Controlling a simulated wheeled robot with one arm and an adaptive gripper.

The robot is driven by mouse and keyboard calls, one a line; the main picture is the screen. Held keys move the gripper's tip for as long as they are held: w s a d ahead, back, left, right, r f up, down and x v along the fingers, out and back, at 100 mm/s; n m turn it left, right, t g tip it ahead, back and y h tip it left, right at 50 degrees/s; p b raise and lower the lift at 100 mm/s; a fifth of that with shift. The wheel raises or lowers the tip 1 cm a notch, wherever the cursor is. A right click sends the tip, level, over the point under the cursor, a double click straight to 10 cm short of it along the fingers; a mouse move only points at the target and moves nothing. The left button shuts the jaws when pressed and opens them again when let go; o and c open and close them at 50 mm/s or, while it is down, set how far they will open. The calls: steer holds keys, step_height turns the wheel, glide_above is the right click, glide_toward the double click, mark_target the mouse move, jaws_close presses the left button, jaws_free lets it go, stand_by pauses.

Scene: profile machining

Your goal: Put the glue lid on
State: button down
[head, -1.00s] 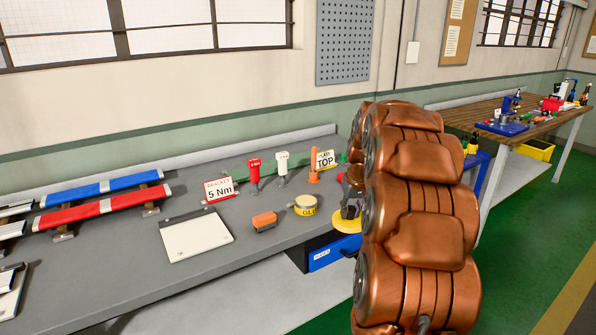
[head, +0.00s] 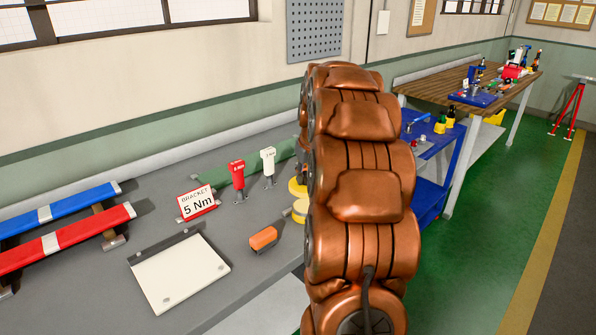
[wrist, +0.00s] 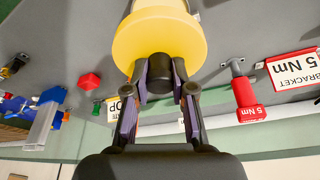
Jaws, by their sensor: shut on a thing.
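The glue lid is a yellow disc (wrist: 172,38) with a black knob (wrist: 160,66). My gripper (wrist: 163,76) is shut on the knob, with one finger on each side, in the wrist view. In the head view the lid (head: 297,188) appears just above the glue pot (head: 300,211), at the left edge of my copper arm. The arm hides much of both and most of the gripper. A small pale yellow part shows past the lid at the top of the wrist view. I cannot tell how well lid and pot line up.
A blue cart (head: 440,150) is to the right.

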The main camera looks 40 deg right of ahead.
mark_target(307, 185)
steer(key=shift+a+f+b, duration=0.1)
steer(key=shift+a+b, duration=0.05)
steer(key=shift+b, duration=0.2)
steer(key=shift+f+b, duration=1.1)
steer(key=shift+f, duration=1.25)
steer(key=shift+b, duration=0.55)
stand_by(0.4)
steer(key=shift+f+b, duration=0.5)
steer(key=shift+f, duration=0.6)
steer(key=c, duration=0.9)
jaws_free()
steer(key=shift+s+r, duration=0.1)
steer(key=shift+r, duration=0.05)
steer(key=v, duration=1.1)
steer(key=shift+s+r, duration=0.1)
steer(key=shift+r, duration=0.25)
